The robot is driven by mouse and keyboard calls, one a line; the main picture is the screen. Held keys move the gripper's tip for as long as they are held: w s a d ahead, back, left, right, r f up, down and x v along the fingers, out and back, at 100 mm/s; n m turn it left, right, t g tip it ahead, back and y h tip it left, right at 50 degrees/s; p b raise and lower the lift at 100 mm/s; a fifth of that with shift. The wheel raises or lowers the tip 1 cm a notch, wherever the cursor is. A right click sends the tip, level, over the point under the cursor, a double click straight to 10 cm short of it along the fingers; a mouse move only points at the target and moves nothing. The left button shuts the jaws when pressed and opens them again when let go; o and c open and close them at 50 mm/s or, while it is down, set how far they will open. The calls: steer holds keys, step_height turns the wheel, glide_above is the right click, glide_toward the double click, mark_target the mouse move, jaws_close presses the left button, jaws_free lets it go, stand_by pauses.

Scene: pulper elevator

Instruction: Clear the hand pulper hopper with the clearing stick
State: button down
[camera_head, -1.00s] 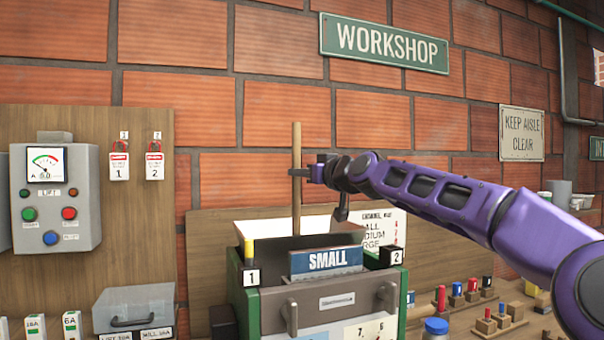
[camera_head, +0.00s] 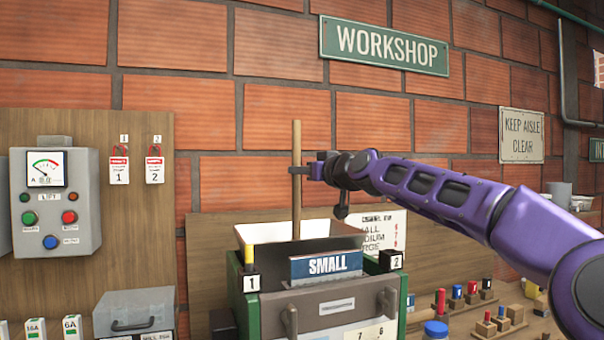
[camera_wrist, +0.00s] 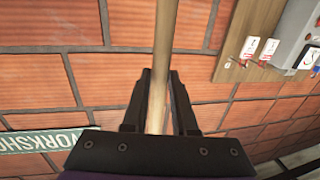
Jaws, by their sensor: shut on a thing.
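The clearing stick (camera_head: 297,200) is a long, thin wooden rod standing nearly upright. Its lower end goes down into the hopper (camera_head: 262,232) of the hand pulper (camera_head: 270,310), and that end is hidden behind the hopper's front and the blue SMALL plate (camera_head: 326,264). My gripper (camera_head: 298,170) is shut on the stick around its middle, above the hopper. In the wrist view the stick (camera_wrist: 163,40) passes between the two dark fingers of my gripper (camera_wrist: 157,88). What lies inside the hopper cannot be seen.
A control box with a meter (camera_head: 55,205) hangs on a board at the left, with two red lock tags (camera_head: 120,165) beside it. A grey case (camera_head: 136,312) stands left of the pulper. Several coloured pegs on wooden blocks (camera_head: 487,322) stand at the right.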

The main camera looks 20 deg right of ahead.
step_height(320, 180, up, 13)
steer(key=p, duration=0.8)
stand_by(0.4)
steer(key=shift+s+f, duration=0.1)
steer(key=shift+s, duration=0.05)
steer(key=s+a+b, duration=0.2)
steer(key=s+b, duration=0.7)
steer(key=s, duration=0.4)
steer(key=shift+s+a+b, duration=0.3)
steer(key=shift+a+b, duration=0.1)
stand_by(0.4)
